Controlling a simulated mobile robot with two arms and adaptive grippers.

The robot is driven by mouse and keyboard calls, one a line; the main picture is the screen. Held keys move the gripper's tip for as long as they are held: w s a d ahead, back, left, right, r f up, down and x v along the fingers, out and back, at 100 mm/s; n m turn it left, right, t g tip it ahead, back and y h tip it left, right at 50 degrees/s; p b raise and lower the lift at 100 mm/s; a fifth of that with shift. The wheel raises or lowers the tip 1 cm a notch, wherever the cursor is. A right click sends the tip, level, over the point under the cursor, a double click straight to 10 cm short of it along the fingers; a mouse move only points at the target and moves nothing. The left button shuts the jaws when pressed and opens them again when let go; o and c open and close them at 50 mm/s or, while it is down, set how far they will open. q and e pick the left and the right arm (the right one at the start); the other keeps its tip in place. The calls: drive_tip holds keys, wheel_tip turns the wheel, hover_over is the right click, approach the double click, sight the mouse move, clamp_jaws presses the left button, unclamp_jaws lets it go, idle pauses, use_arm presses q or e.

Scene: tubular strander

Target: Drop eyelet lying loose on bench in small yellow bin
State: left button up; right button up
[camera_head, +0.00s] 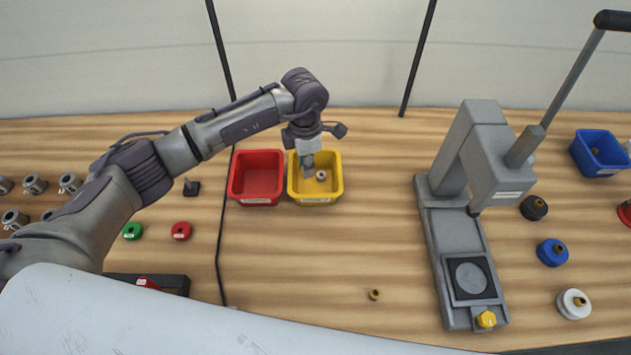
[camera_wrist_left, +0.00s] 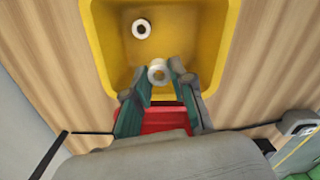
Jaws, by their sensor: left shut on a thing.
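The small yellow bin (camera_head: 316,200) stands on the bench beside a red bin, and its inside fills the top of the left wrist view (camera_wrist_left: 215,40). My left gripper (camera_head: 308,163) points down over the yellow bin. It is shut on a pale ring-shaped eyelet (camera_wrist_left: 158,72), held between the fingertips in the left wrist view. Another pale eyelet (camera_wrist_left: 141,28) lies on the bin floor and also shows in the head view (camera_head: 321,175). The fingers hide the held eyelet in the head view. My right gripper is not in view.
The red bin (camera_head: 257,198) adjoins on the left. A grey lever press (camera_head: 455,255) stands to the right. A small brass-coloured piece (camera_head: 375,295) lies loose on the bench. A blue bin (camera_head: 598,170) is at the far right. The bench between yellow bin and press is clear.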

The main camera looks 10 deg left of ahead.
use_arm(q)
drive_tip(key=o, duration=0.9)
wheel_tip(320, 180, up, 12)
idle(0.5)
